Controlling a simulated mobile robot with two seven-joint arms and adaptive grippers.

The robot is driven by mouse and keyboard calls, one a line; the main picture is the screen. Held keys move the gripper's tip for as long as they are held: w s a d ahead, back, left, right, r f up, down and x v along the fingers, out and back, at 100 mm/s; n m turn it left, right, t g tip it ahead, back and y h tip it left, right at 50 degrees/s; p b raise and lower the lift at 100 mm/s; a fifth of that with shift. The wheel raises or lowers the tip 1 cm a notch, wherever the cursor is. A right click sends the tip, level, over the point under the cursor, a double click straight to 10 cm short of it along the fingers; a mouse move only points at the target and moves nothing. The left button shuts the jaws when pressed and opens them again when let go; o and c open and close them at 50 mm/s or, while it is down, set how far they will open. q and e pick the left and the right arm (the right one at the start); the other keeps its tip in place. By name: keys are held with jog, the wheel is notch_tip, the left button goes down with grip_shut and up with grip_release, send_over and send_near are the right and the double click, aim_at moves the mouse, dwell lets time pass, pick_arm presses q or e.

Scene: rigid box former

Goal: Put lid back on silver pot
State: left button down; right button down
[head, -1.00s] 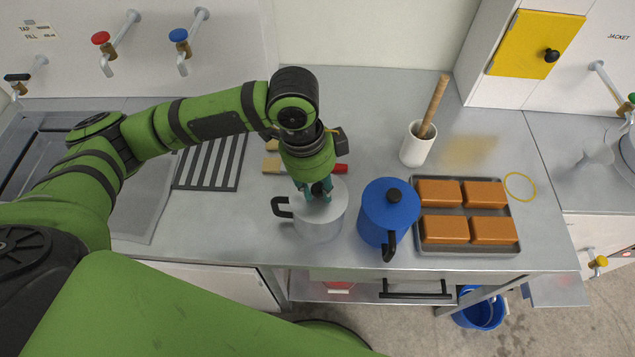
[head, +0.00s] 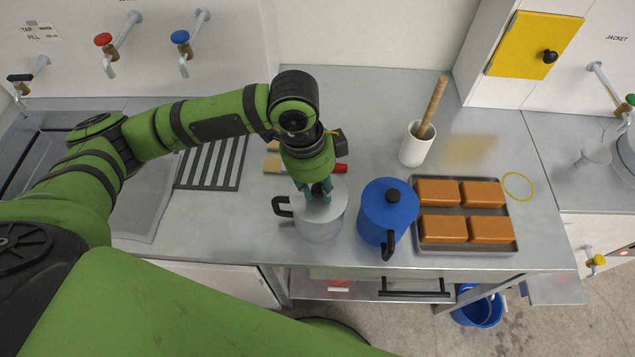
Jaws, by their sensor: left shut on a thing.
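The silver pot (head: 319,229) stands upright on the steel counter, with a black handle on its left side. Its pale lid (head: 331,209) lies over the pot's mouth and looks level. I cannot tell whether it is fully seated. My left gripper (head: 318,192) points down from above and is shut on the lid at its middle; the fingers hide the knob. My right gripper is not in view.
A blue pot (head: 388,213) with a black knob and handle stands close on the right. Beyond it are a tray (head: 466,248) of brown blocks and a white mortar (head: 415,147) with a wooden pestle. A red-handled brush (head: 341,168) lies behind the silver pot.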

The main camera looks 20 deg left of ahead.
pick_arm(q)
jog(key=shift+f+p, duration=0.15)
jog(key=shift+p, duration=0.8)
dwell(0.9)
dwell(0.3)
jog(key=shift+c, duration=2.1)
grip_release()
notch_tip(320, 180, up, 5)
jog(key=p, duration=0.6)
jog(key=shift+r, duration=1)
jog(key=shift+c, duration=0.5)
